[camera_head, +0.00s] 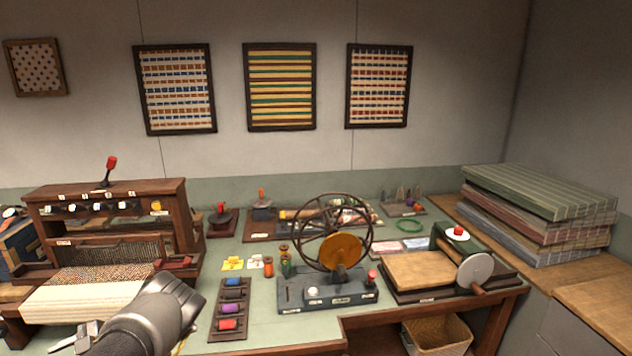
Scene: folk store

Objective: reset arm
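A grey arm part of mine (155,318) comes in at the bottom left, in front of the loom and the table edge. I see nothing clearly held. My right arm and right gripper are not in view.
A wooden loom (110,225) with cloth stands at the left. Folded cloth (540,200) is stacked at the right. A basket (437,335) is below.

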